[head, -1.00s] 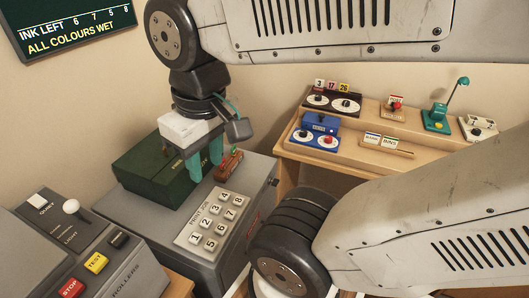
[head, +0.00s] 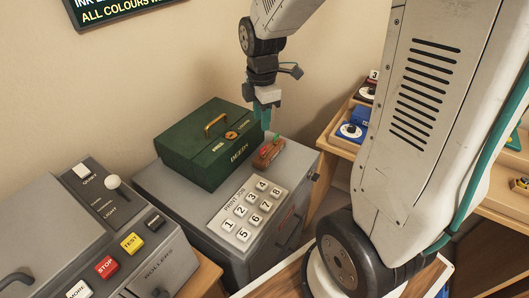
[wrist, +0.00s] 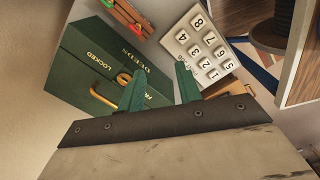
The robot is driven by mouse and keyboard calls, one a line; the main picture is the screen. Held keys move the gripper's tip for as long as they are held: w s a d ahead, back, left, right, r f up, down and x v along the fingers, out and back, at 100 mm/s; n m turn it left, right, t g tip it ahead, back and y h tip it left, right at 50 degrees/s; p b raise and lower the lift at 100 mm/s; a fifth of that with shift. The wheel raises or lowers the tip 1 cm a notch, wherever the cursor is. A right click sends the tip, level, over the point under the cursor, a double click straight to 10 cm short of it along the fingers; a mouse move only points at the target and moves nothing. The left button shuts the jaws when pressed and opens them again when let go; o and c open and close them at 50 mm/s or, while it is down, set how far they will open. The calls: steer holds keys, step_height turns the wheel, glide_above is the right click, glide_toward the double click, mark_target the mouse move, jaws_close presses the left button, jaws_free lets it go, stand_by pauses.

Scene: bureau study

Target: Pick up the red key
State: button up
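I cannot make out a red key for certain. A small reddish-brown piece (head: 268,152) with a green bit on top sits on the grey print-job cabinet (head: 160,180), right of the green deed box (head: 195,160). In the wrist view this piece (wrist: 125,14) lies at the top edge, partly cut off, with small red and green parts. My gripper (head: 265,122) hangs behind and above it in the head view. In the wrist view its two green fingers (wrist: 159,68) stand apart with nothing between them.
The deed box has a brass handle (head: 215,124) and a small reddish dial (head: 231,135); its lid is shut. A number keypad (head: 248,208) is on the cabinet. A console with red STOP and yellow TEST buttons (head: 132,242) stands at left. A wooden desk (head: 345,140) is at right.

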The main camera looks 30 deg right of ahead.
mark_target(263, 148)
steer(key=w+d+f+n, duration=0.1)
steer(key=f+n, duration=0.1)
steer(key=f, duration=0.1)
steer(key=w+d+f+n, duration=0.1)
steer(key=w+f+n, duration=0.1)
steer(key=f, duration=0.1)
steer(key=w+d+f+n, duration=0.2)
steer(key=f, duration=0.2)
steer(key=shift+w, duration=0.15)
step_height(263, 148, down, 8)
steer(key=shift+r, duration=0.15)
jaws_close()
